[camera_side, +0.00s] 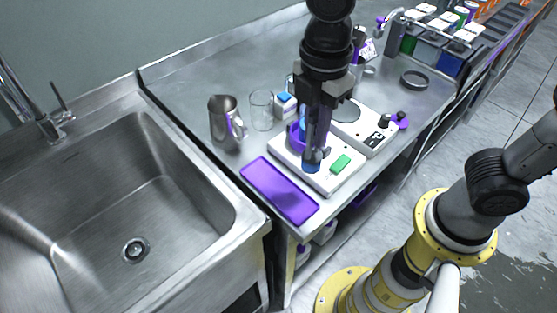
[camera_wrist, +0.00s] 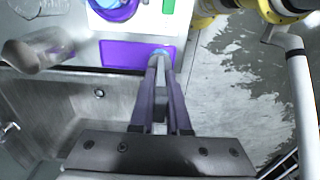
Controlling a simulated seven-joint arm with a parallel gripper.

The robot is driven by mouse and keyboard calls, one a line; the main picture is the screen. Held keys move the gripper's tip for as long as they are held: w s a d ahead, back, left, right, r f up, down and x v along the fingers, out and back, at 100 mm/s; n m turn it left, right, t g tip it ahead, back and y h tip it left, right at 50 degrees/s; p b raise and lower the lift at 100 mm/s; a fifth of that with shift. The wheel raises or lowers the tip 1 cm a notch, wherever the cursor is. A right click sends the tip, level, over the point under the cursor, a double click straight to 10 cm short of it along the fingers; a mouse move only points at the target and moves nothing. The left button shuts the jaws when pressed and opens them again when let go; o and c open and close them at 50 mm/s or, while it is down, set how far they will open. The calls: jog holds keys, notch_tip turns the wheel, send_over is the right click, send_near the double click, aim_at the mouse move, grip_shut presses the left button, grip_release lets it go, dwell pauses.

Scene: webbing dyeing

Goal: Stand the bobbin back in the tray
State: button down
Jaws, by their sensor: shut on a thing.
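A small blue bobbin (camera_side: 312,165) is between the fingertips of my gripper (camera_side: 314,152), which is shut on it. In the wrist view the bobbin (camera_wrist: 160,52) shows as a pale blue end at the tips of my gripper (camera_wrist: 159,62); the fingers hide most of it. The shallow purple tray (camera_side: 279,190) lies flat near the counter's front corner and looks empty where it shows. In the side view the bobbin appears in front of the white device behind the tray. In the wrist view it overlaps the right end of the tray (camera_wrist: 118,54). Its height is unclear.
The white device (camera_side: 290,160) carries a purple ring-shaped part and a green block (camera_side: 341,163). A metal pitcher (camera_side: 222,117) and a clear glass (camera_side: 261,108) stand to its left. A second white device (camera_side: 365,127) stands behind. A steel sink (camera_side: 120,190) opens left of the tray.

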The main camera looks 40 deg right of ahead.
jog(key=shift+w+a+f, duration=0.55)
jog(key=shift+w+f, duration=0.35)
jog(key=shift+f, duration=0.7)
jog(key=shift+w+a+f, duration=0.6)
jog(key=shift+w+f, duration=0.3)
jog(key=shift+f, duration=0.7)
jog(key=shift+w+a+f, duration=0.55)
jog(key=shift+w+f, duration=0.35)
jog(key=shift+f, duration=0.7)
jog(key=shift+f, duration=0.2)
jog(key=c, duration=0.9)
grip_release()
jog(key=shift+r, duration=0.15)
notch_tip(320, 180, up, 12)
jog(key=shift+r, duration=0.15)
